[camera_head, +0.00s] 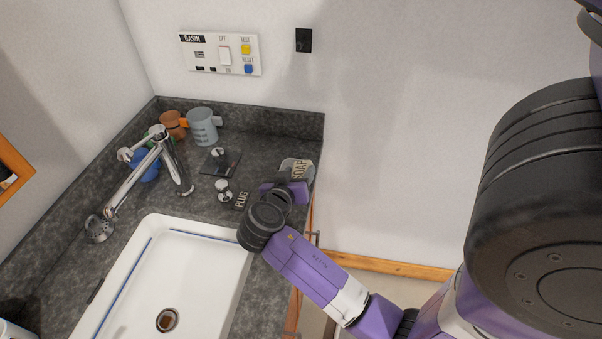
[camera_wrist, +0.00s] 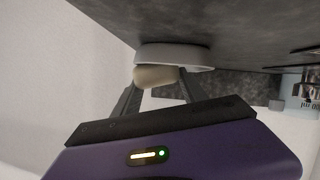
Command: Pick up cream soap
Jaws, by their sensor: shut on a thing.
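The cream soap (camera_wrist: 156,76) shows in the wrist view between the two fingers of my gripper (camera_wrist: 157,92). My gripper is shut on it. The soap is close against a pale grey soap dish (camera_wrist: 185,56); I cannot tell whether they still touch. In the head view the dish (camera_head: 291,164) sits at the right end of the dark counter, beside a "SOAP" label. My gripper (camera_head: 296,186) is at the dish there, and my wrist hides the soap.
A white basin (camera_head: 150,290) with a chrome tap (camera_head: 150,165) lies left of my arm. A plug (camera_head: 223,190) is near my wrist. The wall is close behind the counter.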

